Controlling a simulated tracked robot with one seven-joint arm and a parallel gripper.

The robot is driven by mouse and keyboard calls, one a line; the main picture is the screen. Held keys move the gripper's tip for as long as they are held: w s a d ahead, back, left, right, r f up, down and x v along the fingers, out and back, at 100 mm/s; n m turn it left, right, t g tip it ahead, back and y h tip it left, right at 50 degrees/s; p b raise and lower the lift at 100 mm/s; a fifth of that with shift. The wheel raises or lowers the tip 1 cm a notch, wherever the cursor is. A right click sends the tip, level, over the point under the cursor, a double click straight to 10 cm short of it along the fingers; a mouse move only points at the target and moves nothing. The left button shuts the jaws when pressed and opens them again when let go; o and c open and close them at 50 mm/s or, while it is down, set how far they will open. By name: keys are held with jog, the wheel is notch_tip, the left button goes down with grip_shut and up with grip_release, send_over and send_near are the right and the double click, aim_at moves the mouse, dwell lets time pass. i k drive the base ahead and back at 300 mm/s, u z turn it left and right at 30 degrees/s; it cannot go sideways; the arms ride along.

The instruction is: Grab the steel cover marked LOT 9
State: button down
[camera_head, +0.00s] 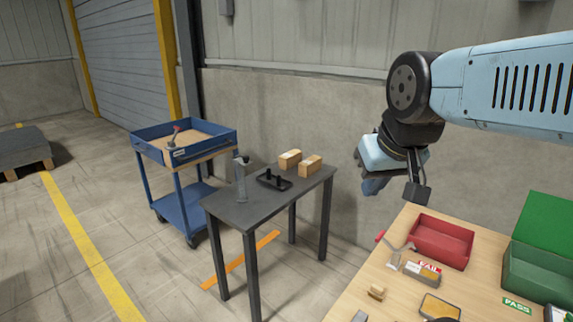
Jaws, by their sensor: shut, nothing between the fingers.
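I cannot read a LOT 9 mark on anything in view. On the wooden bench at the lower right lies a flat grey metal-edged piece with a tan top (439,306). A similar grey and tan piece (421,272) lies beside the FAIL label, near the red bin. Either could be a steel cover, but they are too small to tell. My gripper (371,185) hangs in the air beyond the bench's back left edge, left of the red bin. It is shut and empty, apart from everything.
The wooden bench (395,290) holds a red bin (442,241), a FAIL label (430,267), a green lidded bin (536,268), a PASS label (516,304) and a small wooden piece (376,292). A dark table (255,209) and a blue cart (183,205) stand left.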

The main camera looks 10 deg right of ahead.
aim_at(414, 271)
jog(key=z, duration=0.15)
jog(key=k, duration=0.5)
jog(key=z, duration=1.3)
jog(key=i, duration=0.5)
jog(key=u, duration=0.15)
